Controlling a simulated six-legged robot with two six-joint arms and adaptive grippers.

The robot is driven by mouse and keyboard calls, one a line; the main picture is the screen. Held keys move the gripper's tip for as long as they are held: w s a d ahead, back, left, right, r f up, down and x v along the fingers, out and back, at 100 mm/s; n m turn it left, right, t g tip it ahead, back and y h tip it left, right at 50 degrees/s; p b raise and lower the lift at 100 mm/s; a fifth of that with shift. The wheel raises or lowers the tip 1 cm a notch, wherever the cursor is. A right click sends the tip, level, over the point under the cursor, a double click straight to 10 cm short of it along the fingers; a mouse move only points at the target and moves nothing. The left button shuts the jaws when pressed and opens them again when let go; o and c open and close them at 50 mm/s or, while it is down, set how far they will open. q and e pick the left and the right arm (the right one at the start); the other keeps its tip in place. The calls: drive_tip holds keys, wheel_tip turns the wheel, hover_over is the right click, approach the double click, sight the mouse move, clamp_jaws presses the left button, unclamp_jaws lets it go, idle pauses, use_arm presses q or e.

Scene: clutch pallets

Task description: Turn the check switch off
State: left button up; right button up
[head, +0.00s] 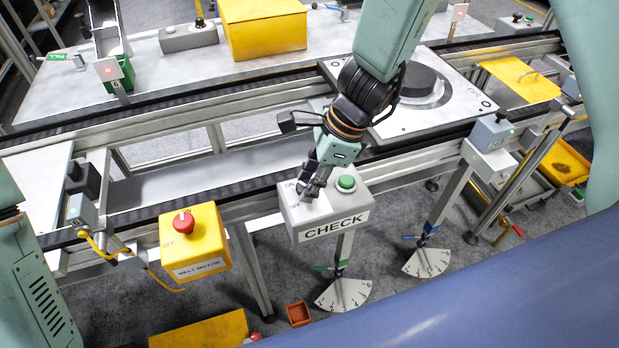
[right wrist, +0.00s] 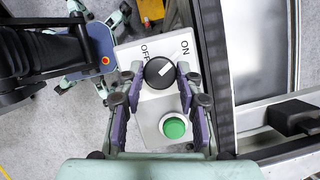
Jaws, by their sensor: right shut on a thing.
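The grey check box (head: 327,208), labelled CHECK on its front, has a green button (head: 346,183) and ON and OFF marks on top. My right gripper (head: 313,190) comes down onto its top and hides the switch in the head view. In the right wrist view the check switch (right wrist: 158,72) is a round black knob with a white pointer line. The pointer appears to slant up and right, towards the ON mark. The right gripper's fingers (right wrist: 160,86) are shut on the knob, one on each side. The green button (right wrist: 174,127) lies between the fingers, nearer the palm. The left gripper is out of view.
A yellow belt motor box (head: 196,243) with a red knob stands left of the check box. The conveyor rail (head: 220,200) runs behind both. Two dial plates (head: 343,296) sit below. A clutch pallet (head: 440,105) is on the conveyor.

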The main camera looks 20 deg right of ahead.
drive_tip(key=shift+c, duration=0.8)
drive_tip(key=n+g+p, duration=0.1)
drive_tip(key=n+p, duration=0.1)
drive_tip(key=p, duration=0.1)
drive_tip(key=shift+r, duration=0.15)
drive_tip(key=n+g+p, duration=0.1)
drive_tip(key=n+p, duration=0.1)
drive_tip(key=n, duration=0.1)
drive_tip(key=shift+w, duration=0.15)
drive_tip(key=n+g+p, duration=0.1)
drive_tip(key=n, duration=0.2)
drive_tip(key=shift+w+n+p, duration=0.15)
drive_tip(key=shift+n+p, duration=0.25)
drive_tip(key=shift+w+n+g+h+p, duration=0.1)
drive_tip(key=shift+n+g+h+p, duration=0.4)
drive_tip(key=shift+n, duration=1)
